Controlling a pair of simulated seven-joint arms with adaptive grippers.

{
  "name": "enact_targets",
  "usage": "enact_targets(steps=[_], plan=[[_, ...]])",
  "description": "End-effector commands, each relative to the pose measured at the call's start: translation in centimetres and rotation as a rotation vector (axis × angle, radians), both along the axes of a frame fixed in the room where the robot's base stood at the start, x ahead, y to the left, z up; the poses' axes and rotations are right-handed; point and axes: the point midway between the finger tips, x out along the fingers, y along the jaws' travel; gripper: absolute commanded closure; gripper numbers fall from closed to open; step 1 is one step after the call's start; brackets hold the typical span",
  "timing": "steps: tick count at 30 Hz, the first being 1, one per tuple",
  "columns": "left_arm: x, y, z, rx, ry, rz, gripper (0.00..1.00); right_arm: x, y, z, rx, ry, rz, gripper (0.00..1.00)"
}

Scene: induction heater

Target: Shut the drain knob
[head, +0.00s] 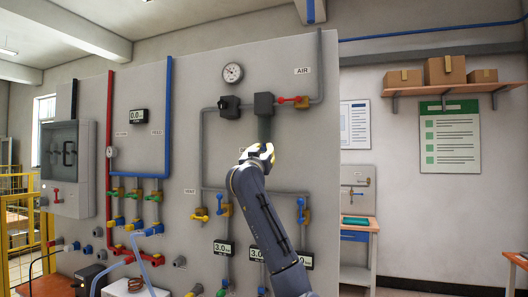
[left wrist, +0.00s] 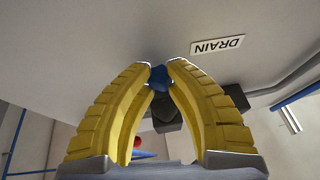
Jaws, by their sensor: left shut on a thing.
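The knob's turn angle is hard to read behind the fingertips. My right gripper is in neither view.
Above the gripper, a dark block (head: 263,105) and a red-handled valve (head: 290,99) sit on the AIR pipe. Blue-handled valves (head: 301,211) and gauge displays (head: 256,254) lie lower on the panel. A wooden shelf with boxes (head: 444,70) hangs at right.

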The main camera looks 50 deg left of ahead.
Motion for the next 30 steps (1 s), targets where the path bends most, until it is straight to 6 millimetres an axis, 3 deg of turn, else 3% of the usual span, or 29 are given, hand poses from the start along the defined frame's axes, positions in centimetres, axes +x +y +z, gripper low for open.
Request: enact_targets(steps=[12, 26, 27, 30], plan=[[0.16, 0.23, -0.47, -0.003, 0.012, -0.126, 1.00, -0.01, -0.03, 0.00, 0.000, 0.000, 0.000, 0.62], [0.22, 0.17, -0.53, -0.003, 0.015, -0.136, 1.00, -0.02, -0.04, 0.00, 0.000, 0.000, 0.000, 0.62], [0.22, 0.17, -0.53, -0.003, 0.015, -0.136, 0.80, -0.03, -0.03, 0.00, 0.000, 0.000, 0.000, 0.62], [0.19, 0.14, -0.45, -0.003, 0.012, -0.137, 0.69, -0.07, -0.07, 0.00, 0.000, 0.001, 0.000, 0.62]])
